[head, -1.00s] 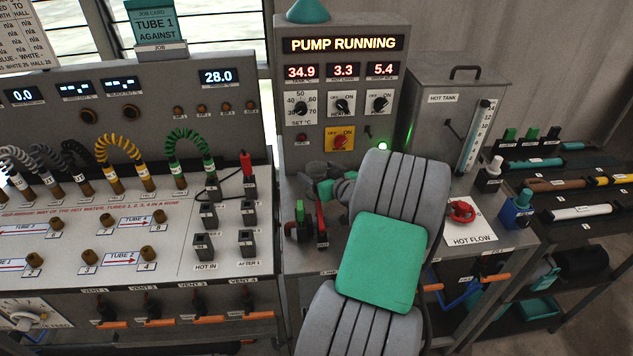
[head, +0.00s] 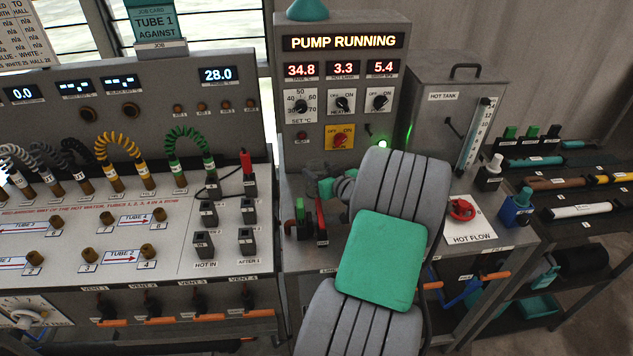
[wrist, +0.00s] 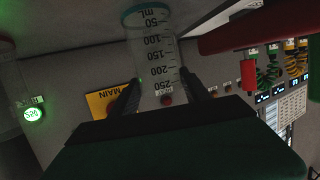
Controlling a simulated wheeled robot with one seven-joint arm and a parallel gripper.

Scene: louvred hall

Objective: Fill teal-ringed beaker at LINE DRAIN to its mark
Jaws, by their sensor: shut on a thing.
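In the wrist view the clear beaker (wrist: 150,48) has dark marks from 50 to 250 mL, which read upside down in this picture. A teal ring (wrist: 146,14) circles its end near the 50 mark. My gripper (wrist: 160,92) is shut on the beaker, one dark finger on each side near the 250 mark. I cannot tell a water level in it. In the head view my arm hides the beaker and the fingers. A red lever (head: 321,222) and a green-handled valve (head: 300,211) stand on the bench just left of my arm.
The pump panel (head: 341,100) reads PUMP RUNNING and stands behind my arm. The hot tank (head: 430,115) and a red round valve (head: 461,208) are to the right. A tube bench (head: 130,270) fills the left. In the wrist view a large red bar (wrist: 245,28) is close beside the beaker.

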